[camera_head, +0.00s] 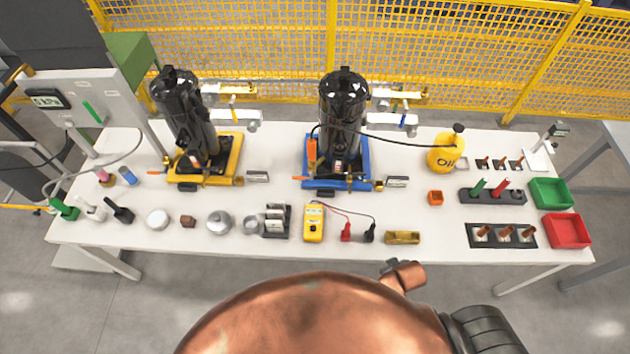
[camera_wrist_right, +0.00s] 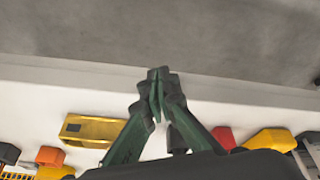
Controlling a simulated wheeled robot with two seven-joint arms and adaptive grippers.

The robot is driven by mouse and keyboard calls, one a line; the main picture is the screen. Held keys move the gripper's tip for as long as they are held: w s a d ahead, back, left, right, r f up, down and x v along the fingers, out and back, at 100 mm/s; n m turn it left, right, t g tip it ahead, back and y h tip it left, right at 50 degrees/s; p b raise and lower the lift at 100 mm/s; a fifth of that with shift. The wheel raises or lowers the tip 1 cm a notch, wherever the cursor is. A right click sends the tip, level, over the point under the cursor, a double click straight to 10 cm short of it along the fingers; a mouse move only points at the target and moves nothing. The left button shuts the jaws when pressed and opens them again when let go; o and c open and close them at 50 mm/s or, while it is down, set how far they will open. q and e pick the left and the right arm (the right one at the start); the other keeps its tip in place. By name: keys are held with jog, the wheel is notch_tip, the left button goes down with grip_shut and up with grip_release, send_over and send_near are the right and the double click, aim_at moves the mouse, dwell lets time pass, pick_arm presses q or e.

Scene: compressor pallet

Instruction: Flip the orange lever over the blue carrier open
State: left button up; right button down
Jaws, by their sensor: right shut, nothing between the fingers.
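The blue carrier (camera_head: 365,152) stands on the table under a tall black compressor (camera_head: 343,100). A small orange lever (camera_head: 301,178) lies roughly level at the carrier's front left corner. Another orange piece (camera_head: 378,185) shows at its front right corner, and an upright orange part (camera_head: 311,148) stands at its left. Which of these is the task's lever I cannot tell for sure. My right gripper (camera_wrist_right: 158,78) is shut and empty in the right wrist view, over the table's front edge and apart from the carrier. My left gripper is not in view.
A yellow carrier (camera_head: 228,150) with a second compressor stands to the left. A yellow meter (camera_head: 313,222) and a brass block (camera_head: 403,238) lie in front of the blue carrier. An oil can (camera_head: 443,155) stands to its right. A yellow mesh fence (camera_head: 420,50) runs behind.

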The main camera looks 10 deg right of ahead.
jog(key=w+a+r+n+t+y, duration=0.1)
jog(key=w+a+r+n, duration=0.15)
jog(key=r, duration=0.35)
jog(key=w+a+r+n+t, duration=0.1)
jog(key=w+r, duration=0.2)
jog(key=r, duration=0.4)
jog(key=w+a+r+n+t+y, duration=0.2)
jog(key=w+a+n+y, duration=0.1)
jog(key=w+a+n, duration=0.4)
jog(key=w+a+r+n+t+y, duration=0.3)
jog(key=w+a+n, duration=0.4)
jog(key=w, duration=0.7)
jog(key=shift+a+n+y+p, duration=0.15)
jog(key=shift+n+y+p, duration=0.2)
jog(key=shift+y, duration=0.05)
jog(key=w+d+f+x, duration=0.1)
jog(key=d+x, duration=0.1)
jog(key=x, duration=1)
jog(key=shift+w+f, duration=0.15)
jog(key=shift+w, duration=0.2)
